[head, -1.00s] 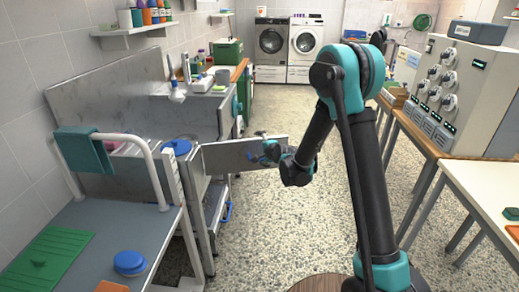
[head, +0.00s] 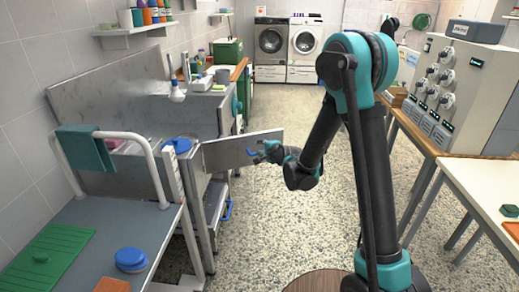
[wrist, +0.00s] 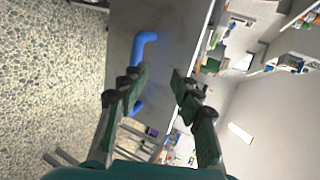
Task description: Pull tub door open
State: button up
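The tub door (head: 226,152) is a flat grey panel that stands swung out from the front of the grey metal tub (head: 115,104). In the wrist view the door (wrist: 172,62) is a grey panel with a bent blue handle (wrist: 146,38), partly hidden behind the left finger. My gripper (head: 262,151) is in front of the door near its outer end. In the wrist view my gripper (wrist: 160,78) is open, with a clear gap between its fingers. The handle is beside and beyond the left finger; I cannot tell whether they touch.
A grey table (head: 150,222) with a white rail, green mat (head: 45,257) and blue round item (head: 131,260) is at the front left. A bench (head: 480,185) and a control cabinet (head: 470,90) line the right. The speckled floor (head: 285,225) between is clear.

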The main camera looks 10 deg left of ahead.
jog(key=s+d+r, duration=0.1)
jog(key=s+d, duration=0.1)
jog(key=s, duration=0.5)
jog(key=s+d+r, duration=0.2)
jog(key=s+d, duration=0.1)
jog(key=s, duration=0.4)
jog(key=shift+s+d, duration=0.15)
jog(key=shift+d, duration=0.1)
dwell(0.9)
